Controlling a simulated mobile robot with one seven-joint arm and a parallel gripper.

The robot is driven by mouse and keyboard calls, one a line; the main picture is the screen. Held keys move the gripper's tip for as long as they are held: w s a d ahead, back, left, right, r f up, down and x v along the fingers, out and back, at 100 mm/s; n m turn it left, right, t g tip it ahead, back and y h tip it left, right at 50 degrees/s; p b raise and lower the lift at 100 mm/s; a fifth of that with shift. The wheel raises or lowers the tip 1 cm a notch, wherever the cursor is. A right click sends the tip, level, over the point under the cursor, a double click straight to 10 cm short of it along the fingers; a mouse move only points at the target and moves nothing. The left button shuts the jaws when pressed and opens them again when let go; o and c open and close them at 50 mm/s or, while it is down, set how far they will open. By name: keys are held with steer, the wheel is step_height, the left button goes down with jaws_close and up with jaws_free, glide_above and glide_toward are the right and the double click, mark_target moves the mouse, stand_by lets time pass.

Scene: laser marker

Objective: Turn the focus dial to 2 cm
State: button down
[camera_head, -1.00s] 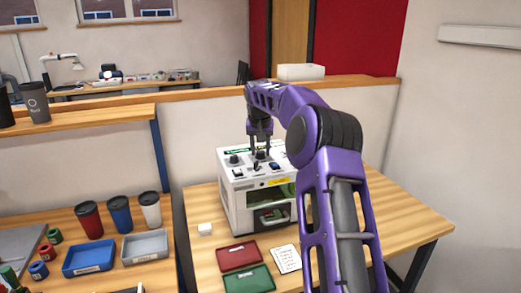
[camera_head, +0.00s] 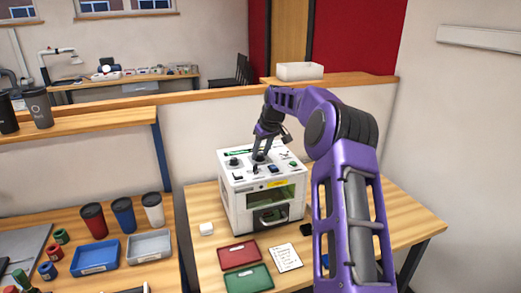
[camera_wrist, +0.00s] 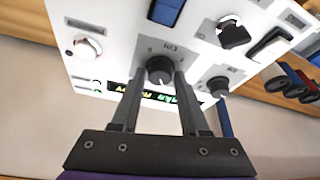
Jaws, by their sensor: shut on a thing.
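The white laser marker (camera_head: 235,205) stands on the wooden table, with its controls on the top panel. In the wrist view a dark round dial (camera_wrist: 160,69) sits beside an upside-down "cm" label, so I take it as the focus dial. My gripper (camera_wrist: 160,82) has its two fingers on either side of this dial and is shut on it. In the head view my gripper (camera_head: 259,156) leans over the top panel, its tips hiding most of the dial. The scale and the dial's setting cannot be read.
Other controls lie close by: a black knob (camera_wrist: 217,87), another dark knob (camera_wrist: 232,34), a blue switch (camera_wrist: 166,11) and a pale round button (camera_wrist: 87,48). A red tray (camera_head: 240,255), a green tray (camera_head: 248,279) and a paper note (camera_head: 287,257) lie in front of the machine.

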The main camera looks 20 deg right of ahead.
steer(key=shift+n, duration=0.7)
steer(key=shift+y, duration=0.3)
steer(key=shift+c, duration=2.1)
jaws_free()
steer(key=v, duration=1.7)
steer(key=shift+r, duration=0.25)
steer(key=shift+w, duration=0.1)
